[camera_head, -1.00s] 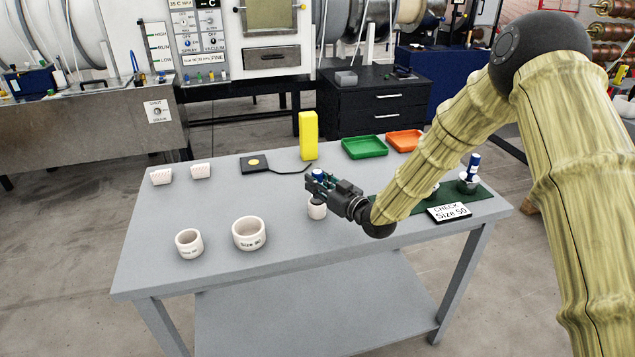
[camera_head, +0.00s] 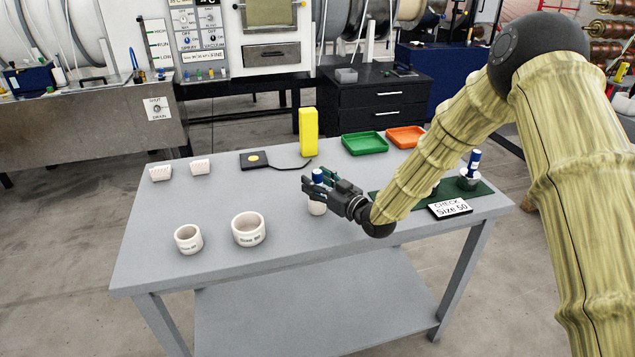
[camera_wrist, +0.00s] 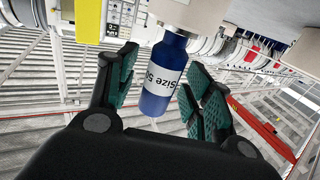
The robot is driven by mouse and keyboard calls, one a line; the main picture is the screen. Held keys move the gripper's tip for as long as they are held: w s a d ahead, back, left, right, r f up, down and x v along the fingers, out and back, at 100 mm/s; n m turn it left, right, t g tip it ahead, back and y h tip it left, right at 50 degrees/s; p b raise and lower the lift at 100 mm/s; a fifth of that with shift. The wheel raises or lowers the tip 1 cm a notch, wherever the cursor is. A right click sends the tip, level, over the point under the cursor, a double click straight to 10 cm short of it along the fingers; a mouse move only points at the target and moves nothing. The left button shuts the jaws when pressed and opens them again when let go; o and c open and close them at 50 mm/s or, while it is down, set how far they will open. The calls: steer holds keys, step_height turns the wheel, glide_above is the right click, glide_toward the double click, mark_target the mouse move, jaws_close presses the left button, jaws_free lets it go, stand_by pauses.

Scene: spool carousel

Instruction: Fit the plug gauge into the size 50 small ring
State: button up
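The plug gauge's blue handle (camera_head: 318,176) stands upright above the small white ring (camera_head: 317,208) near the table's middle. My gripper (camera_head: 319,183) is open around the handle, with a finger on each side. In the wrist view, my gripper (camera_wrist: 160,88) shows a clear gap on the left side; the right finger is close to the handle.
Two larger white rings (camera_head: 188,240) (camera_head: 249,230) stand at the left front. A second blue-handled gauge (camera_head: 473,162) stands on a green mat (camera_head: 484,191), behind a "CHECK Size 50" sign (camera_head: 450,208). A yellow block (camera_head: 308,131), green tray (camera_head: 364,144) and orange tray (camera_head: 404,137) stand behind.

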steer(key=v, duration=1.2)
stand_by(0.4)
